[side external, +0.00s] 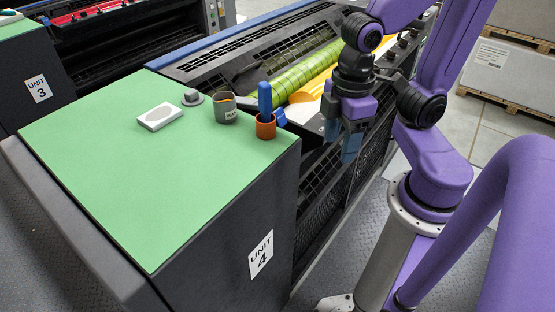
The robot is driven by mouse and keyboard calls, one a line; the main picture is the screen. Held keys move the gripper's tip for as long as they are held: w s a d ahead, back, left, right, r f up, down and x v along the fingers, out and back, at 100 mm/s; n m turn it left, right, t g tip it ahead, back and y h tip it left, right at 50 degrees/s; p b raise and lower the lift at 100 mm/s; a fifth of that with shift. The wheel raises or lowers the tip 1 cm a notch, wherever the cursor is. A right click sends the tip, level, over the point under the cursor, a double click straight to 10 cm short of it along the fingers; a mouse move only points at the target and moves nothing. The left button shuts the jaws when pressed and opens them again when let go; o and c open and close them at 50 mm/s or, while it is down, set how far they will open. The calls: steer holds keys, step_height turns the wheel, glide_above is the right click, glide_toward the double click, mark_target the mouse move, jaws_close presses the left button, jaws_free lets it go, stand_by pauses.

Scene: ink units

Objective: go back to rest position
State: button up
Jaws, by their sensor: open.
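My gripper (342,138) hangs from my purple arm, to the right of the green-topped cabinet and in front of the press. Its blue-grey fingers point down. It is open, and I see nothing between the fingers. The nearest object to it is an orange-brown cup (266,128) with a blue handle (265,100) standing up in it, on the green top to the left. My gripper is apart from the cup and from the cabinet edge.
The green top (150,190) of unit 4 also bears a grey labelled cup (225,112), a grey lidlike piece (193,98) and a white block (160,117). The press (300,75) with green and yellow rollers stands behind. Boxes (500,65) on a pallet are at right.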

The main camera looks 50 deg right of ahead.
steer(key=shift+s+d+f+n, duration=0.25)
steer(key=shift+s+f+n, duration=0.1)
steer(key=shift+s, duration=0.25)
steer(key=shift+s+d+f+n, duration=0.25)
steer(key=shift+s+f, duration=0.1)
steer(key=shift+s, duration=0.25)
